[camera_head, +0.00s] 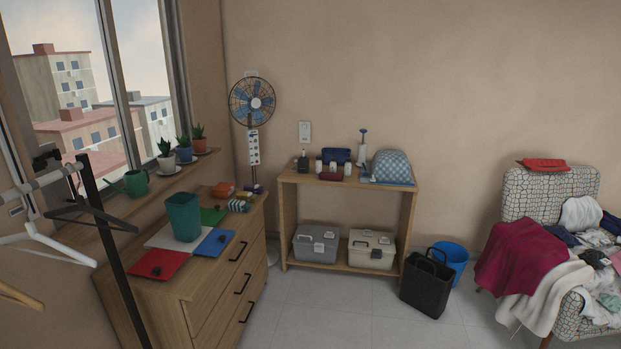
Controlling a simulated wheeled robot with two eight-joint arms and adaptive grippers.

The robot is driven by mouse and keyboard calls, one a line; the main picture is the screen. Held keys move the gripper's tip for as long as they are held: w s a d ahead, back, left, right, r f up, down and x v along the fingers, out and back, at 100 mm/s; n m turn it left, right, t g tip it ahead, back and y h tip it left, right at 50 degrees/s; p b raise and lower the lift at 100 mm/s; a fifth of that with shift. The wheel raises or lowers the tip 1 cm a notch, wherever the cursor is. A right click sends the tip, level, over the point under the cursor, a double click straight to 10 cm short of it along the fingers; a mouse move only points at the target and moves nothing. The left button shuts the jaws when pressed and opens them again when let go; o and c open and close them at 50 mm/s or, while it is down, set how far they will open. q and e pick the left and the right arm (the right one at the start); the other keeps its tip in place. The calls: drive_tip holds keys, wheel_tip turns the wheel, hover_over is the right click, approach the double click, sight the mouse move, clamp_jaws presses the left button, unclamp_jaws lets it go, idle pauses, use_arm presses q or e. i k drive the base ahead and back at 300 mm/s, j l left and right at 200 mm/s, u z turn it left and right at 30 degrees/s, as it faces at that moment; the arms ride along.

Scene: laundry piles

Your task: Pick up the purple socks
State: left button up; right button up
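A small purple bundle (254,189), possibly the purple socks, lies at the back right corner of the wooden dresser (205,286). It is too small to tell for certain. Next to it are striped folded bundles (239,205) and an orange-red bundle (223,190). Neither of my grippers shows in the head view.
The dresser top also holds a teal bin (184,216) and red, white, green and blue flat pieces. A clothes rack with hangers (45,245) stands at the left front. A wooden shelf table (347,184), a black bag (426,284) and a clothes-covered armchair (518,205) stand beyond open floor.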

sight(255, 189)
drive_tip(key=i, duration=2.5)
drive_tip(key=i+u, duration=0.2)
drive_tip(key=i, duration=0.25)
drive_tip(key=i+l+u, duration=0.15)
drive_tip(key=i, duration=0.3)
drive_tip(key=i+l+u, duration=0.2)
drive_tip(key=i, duration=0.25)
drive_tip(key=i+l+u, duration=0.2)
drive_tip(key=i, duration=0.2)
